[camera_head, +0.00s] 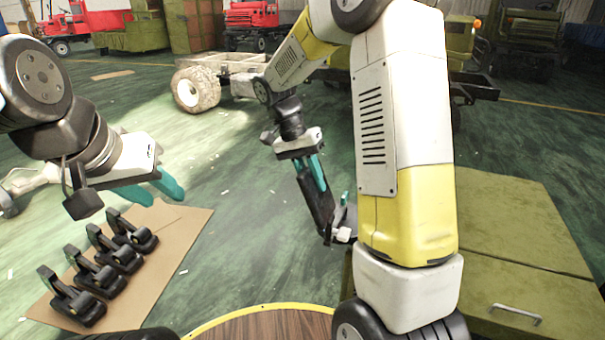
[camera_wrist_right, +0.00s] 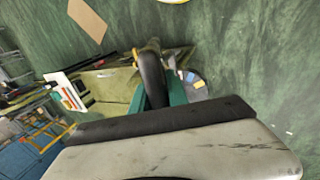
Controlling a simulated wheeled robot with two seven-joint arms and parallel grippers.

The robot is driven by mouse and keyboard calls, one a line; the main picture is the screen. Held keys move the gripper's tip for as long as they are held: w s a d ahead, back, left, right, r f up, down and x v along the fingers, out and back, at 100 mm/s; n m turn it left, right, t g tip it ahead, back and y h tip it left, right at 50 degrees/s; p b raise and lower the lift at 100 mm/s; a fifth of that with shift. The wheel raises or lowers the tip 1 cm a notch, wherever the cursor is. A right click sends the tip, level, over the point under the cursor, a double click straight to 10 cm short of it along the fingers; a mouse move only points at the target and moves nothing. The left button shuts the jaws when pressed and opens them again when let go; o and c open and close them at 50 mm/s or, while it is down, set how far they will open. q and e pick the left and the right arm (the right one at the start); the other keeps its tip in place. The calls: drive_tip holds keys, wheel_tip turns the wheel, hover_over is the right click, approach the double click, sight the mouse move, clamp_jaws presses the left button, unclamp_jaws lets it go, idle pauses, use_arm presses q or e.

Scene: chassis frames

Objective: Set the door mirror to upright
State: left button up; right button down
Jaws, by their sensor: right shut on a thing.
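My right gripper (camera_head: 319,180) reaches down in the middle of the head view, its teal fingers shut on a long black part, which I take to be the door mirror (camera_head: 318,210). The part hangs below the fingers, leaning, with its lower end to the right. In the right wrist view a black piece (camera_wrist_right: 152,75) shows between the two teal fingers (camera_wrist_right: 160,98); the grey and black body in the foreground hides much below. My left gripper (camera_head: 163,194) is at the left, empty, its teal fingers apart above the cardboard sheet.
Several black bracket-like parts (camera_head: 98,258) lie in a row on the cardboard sheet (camera_head: 182,232) at lower left. A green box (camera_head: 515,225) with a handle stands at right. A wheeled chassis frame (camera_head: 235,67) stands behind. Green floor between cardboard and box is mostly clear.

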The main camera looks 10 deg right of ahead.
sight(324, 198)
idle(0.8)
drive_tip(key=shift+s+d+r+t+y, duration=0.25)
drive_tip(key=shift+s+d+t+y, duration=0.15)
drive_tip(key=shift+d+y, duration=0.2)
drive_tip(key=shift+s+d+r+t+y, duration=0.2)
drive_tip(key=shift+s+d+t+y, duration=0.1)
drive_tip(key=shift+s+d+y, duration=0.25)
drive_tip(key=shift+s+d, duration=0.2)
drive_tip(key=shift+d, duration=0.25)
drive_tip(key=shift+s+d, duration=0.2)
drive_tip(key=shift+d, duration=0.25)
drive_tip(key=c, duration=1.3)
unclamp_jaws()
drive_tip(key=shift+d, duration=0.1)
drive_tip(key=shift+w+a+r, duration=0.1)
drive_tip(key=shift+a+r, duration=0.1)
drive_tip(key=shift+r, duration=0.3)
drive_tip(key=r, duration=0.6)
drive_tip(key=shift+w+a+r, duration=0.15)
drive_tip(key=shift+a+r, duration=0.2)
drive_tip(key=shift+r, duration=0.05)
